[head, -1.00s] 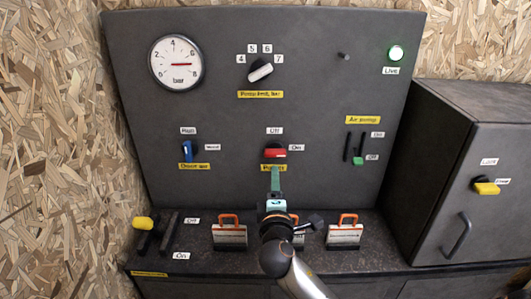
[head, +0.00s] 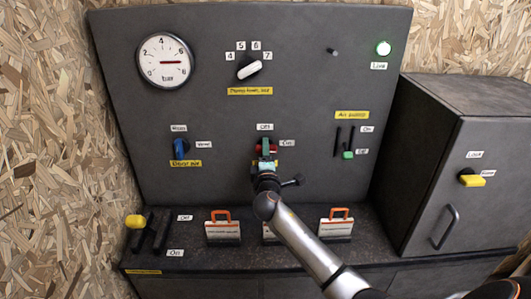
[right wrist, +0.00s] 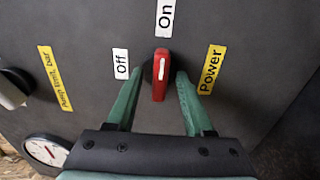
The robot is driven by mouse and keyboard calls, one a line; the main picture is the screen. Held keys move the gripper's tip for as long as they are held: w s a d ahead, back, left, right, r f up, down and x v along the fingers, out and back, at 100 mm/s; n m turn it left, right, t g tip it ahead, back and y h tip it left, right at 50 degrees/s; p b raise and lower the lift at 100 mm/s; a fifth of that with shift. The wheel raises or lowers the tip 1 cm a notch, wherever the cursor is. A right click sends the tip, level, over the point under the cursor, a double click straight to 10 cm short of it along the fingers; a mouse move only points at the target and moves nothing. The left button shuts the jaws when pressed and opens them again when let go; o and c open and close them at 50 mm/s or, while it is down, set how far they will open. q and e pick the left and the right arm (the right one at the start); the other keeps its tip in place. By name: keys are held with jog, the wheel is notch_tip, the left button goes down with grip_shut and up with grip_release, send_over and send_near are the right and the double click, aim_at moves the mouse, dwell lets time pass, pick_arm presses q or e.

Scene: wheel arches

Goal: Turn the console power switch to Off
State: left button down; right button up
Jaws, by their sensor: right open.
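The red power switch (right wrist: 160,84) is a knob on the dark console panel (head: 220,110). Its white mark points toward the On label (right wrist: 166,18); the Off label (right wrist: 121,64) is to its left in the right wrist view and the yellow Power label (right wrist: 212,69) to its right. My right gripper (right wrist: 162,105) is open, with its green fingers on either side of the knob; I cannot tell whether they touch it. In the head view my right gripper (head: 266,146) covers most of the knob. My left gripper is out of view.
A blue door knob (head: 181,148), a pump limit dial (head: 249,69) and an air pump slider (head: 347,154) share the panel. Orange-handled blocks (head: 222,229) stand on the shelf below. A yellow-ended lever (head: 136,222) is at left, a cabinet (head: 440,180) at right.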

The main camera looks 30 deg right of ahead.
grip_shut()
dwell(0.4)
